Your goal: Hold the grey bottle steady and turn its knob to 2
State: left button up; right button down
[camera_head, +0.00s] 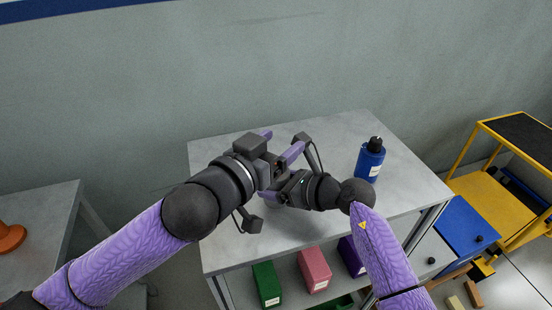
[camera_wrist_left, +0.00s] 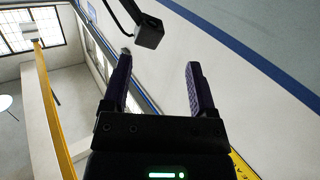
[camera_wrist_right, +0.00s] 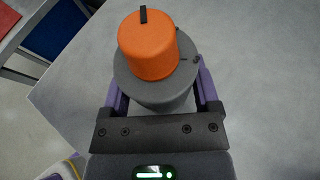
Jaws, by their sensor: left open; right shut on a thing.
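The grey bottle (camera_wrist_right: 165,98) shows in the right wrist view with an orange knob (camera_wrist_right: 148,52) on top. A black pointer stands at the knob's far edge, and small dark marks sit on the grey collar beside it, too small to read. My right gripper (camera_wrist_right: 160,92) is shut on the bottle's body below the collar. In the head view, the bottle is hidden behind my arms over the table. My left gripper (camera_head: 279,144) is open close to my right gripper. The left wrist view shows nothing between its fingers (camera_wrist_left: 157,68), only wall behind.
A blue bottle (camera_head: 370,160) with a black top stands at the right of the grey table (camera_head: 345,128). Green (camera_head: 267,285), pink (camera_head: 314,270) and purple boxes sit on its lower shelf. A yellow cart (camera_head: 490,200) is at right. The table's back right is clear.

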pick_arm(q)
jog(key=s+a+f+n+g+y, duration=0.1)
jog(key=s+a+f+n+y, duration=0.15)
jog(key=s+a+y, duration=0.25)
jog(key=shift+m+g, duration=0.3)
jog(key=shift+m, duration=0.15)
jog(key=x, duration=1.2)
jog(key=shift+s+d+f, duration=0.2)
jog(key=shift+s+f, duration=0.05)
jog(key=shift+s, duration=0.05)
grip_shut()
